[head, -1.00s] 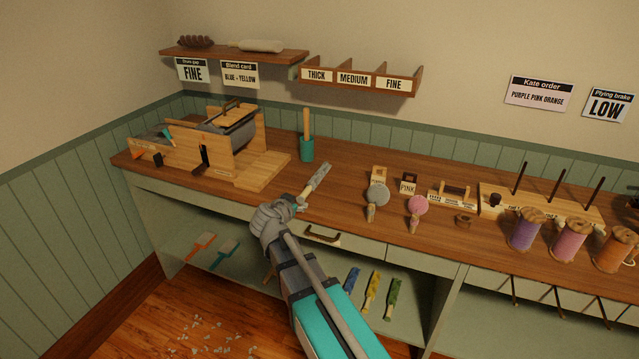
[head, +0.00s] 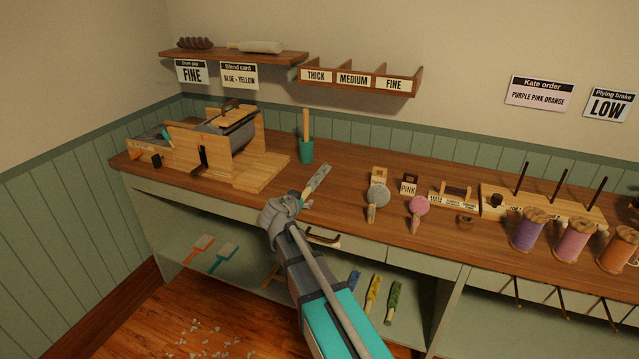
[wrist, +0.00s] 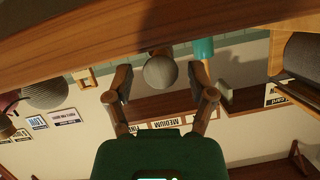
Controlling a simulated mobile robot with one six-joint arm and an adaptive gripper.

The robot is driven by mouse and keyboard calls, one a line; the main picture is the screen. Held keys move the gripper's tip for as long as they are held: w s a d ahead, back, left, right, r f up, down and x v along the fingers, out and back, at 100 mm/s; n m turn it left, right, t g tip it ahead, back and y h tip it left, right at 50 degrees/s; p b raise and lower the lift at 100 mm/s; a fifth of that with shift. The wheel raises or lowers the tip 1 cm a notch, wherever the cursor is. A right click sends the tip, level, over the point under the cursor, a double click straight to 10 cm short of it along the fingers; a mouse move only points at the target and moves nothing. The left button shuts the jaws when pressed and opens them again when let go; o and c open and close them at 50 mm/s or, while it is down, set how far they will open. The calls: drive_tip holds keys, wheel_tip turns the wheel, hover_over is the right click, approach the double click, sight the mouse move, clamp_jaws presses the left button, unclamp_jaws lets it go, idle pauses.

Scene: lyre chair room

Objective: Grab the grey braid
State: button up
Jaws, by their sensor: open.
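The grey braid (head: 320,177) appears as a speckled grey strip on the wooden worktop, just beyond my gripper. In the wrist view, which is upside down, a rounded grey end (wrist: 160,71), apparently the braid's, shows between the fingers. My gripper (head: 300,200) is open at the worktop's front edge. In the wrist view its two fingers (wrist: 162,84) stand apart on either side of the grey end, with gaps showing. The near part of the braid is hidden by my gripper in the head view.
A wooden drum machine (head: 215,145) is at left. A drawer handle (head: 323,237) is below.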

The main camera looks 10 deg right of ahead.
drive_tip(key=shift+x, duration=1.05)
clamp_jaws()
